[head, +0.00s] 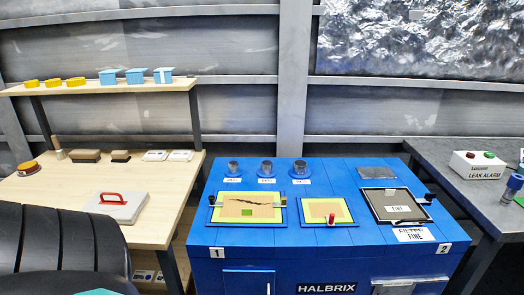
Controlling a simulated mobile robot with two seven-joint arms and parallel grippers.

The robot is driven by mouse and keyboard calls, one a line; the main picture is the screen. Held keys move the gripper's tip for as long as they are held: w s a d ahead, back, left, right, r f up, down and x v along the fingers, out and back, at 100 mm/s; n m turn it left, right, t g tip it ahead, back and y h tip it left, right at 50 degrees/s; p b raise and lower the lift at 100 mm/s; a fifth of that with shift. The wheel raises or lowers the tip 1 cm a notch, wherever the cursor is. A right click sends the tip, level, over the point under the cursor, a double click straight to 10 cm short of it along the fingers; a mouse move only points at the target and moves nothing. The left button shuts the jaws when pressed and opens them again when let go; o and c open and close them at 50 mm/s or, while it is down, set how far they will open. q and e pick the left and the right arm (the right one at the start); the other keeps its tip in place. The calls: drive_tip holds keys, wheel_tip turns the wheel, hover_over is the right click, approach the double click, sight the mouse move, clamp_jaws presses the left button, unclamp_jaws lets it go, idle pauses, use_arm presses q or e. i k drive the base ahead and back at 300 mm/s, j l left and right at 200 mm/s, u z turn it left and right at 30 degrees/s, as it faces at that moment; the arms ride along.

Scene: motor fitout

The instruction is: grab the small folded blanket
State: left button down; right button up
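I cannot make out a clearly folded blanket in the head view. A small flat grey piece (377,172) lies at the back right of the blue workbench (290,240), but I cannot tell whether it is cloth. Two flat white pieces, one of them here (155,155), lie at the back of the wooden table (165,190) and look like labels or cards. Neither of my grippers is in view.
The blue bench carries framed yellow panels (247,208), a dark framed panel (396,206) and several dark knobs. A grey case with a red handle (112,199) lies on the wooden table. A leak alarm box (477,165) stands right. Large black ribbed shapes (60,240) fill the lower left.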

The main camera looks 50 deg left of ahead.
sight(126, 207)
drive_tip(key=u, duration=2.7)
